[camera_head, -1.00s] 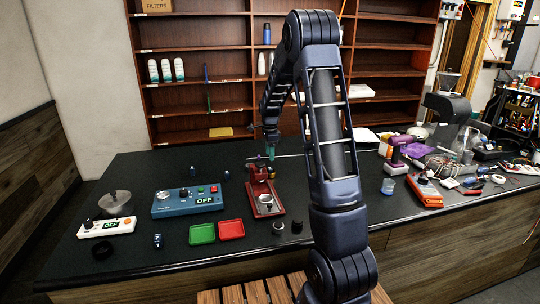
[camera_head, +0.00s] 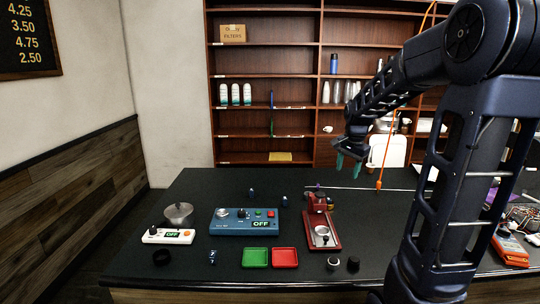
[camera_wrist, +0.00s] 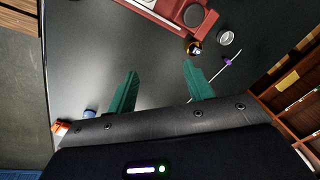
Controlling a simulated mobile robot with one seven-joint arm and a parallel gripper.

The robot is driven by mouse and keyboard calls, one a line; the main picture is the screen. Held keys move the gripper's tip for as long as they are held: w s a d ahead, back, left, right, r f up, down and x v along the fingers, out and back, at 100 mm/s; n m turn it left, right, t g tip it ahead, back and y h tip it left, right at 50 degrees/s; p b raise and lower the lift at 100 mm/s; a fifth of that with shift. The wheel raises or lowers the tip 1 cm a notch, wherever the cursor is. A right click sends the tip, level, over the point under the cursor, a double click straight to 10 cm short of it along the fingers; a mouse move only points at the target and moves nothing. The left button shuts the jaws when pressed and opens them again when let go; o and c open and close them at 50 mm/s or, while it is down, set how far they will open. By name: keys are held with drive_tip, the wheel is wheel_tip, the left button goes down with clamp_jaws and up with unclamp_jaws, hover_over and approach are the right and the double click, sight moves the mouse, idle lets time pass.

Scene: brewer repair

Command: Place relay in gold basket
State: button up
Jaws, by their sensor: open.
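My gripper (camera_head: 348,162) is open and empty, its green fingers hanging above the back of the dark counter. In the wrist view the two green fingers (camera_wrist: 160,72) are apart with only counter between them. A yellow-gold flat tray or basket (camera_head: 280,157) lies on the low shelf behind the counter, left of my gripper; a yellow item on the shelf also shows in the wrist view (camera_wrist: 287,82). I cannot tell for sure which piece is the relay. Small dark blue pieces (camera_head: 251,192) (camera_head: 284,201) stand behind and beside the blue control box.
On the counter are a blue control box (camera_head: 246,222), a red brewer part (camera_head: 323,226), a green tray (camera_head: 256,258), a red tray (camera_head: 285,258) and a white scale (camera_head: 168,236). A thin rod crosses the back. The counter's left rear is clear.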

drive_tip(key=s+r+n+t, duration=0.2)
drive_tip(key=s+n, duration=0.7)
drive_tip(key=s, duration=1.4)
drive_tip(key=shift+n, duration=0.4)
